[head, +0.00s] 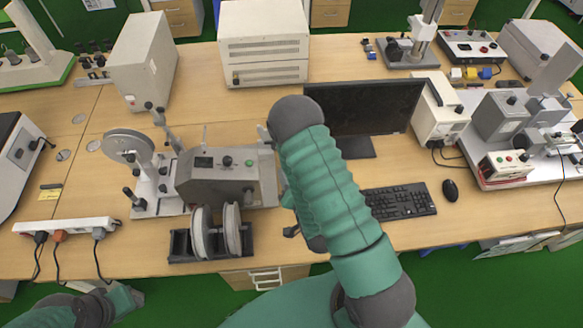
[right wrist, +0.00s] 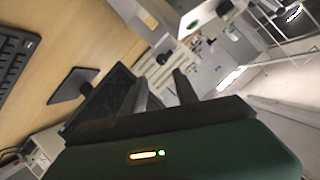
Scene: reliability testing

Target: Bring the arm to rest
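My right arm (head: 325,190), green with dark grey joints, rises through the middle of the head view above the bench. Its gripper does not show clearly there. In the right wrist view, my right gripper (right wrist: 162,88) has its two dark fingers apart with nothing between them. Part of my left arm (head: 95,308) shows at the lower left corner of the head view, below the bench's front edge. Its fingers are not visible.
The wooden bench (head: 330,258) carries a monitor (head: 365,105), a keyboard (head: 400,200), a mouse (head: 450,190), a grey machine with reels (head: 230,178), a power strip (head: 65,226) and white instruments (head: 262,45). The right arm overlaps the monitor and grey machine in view. Green floor lies in front.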

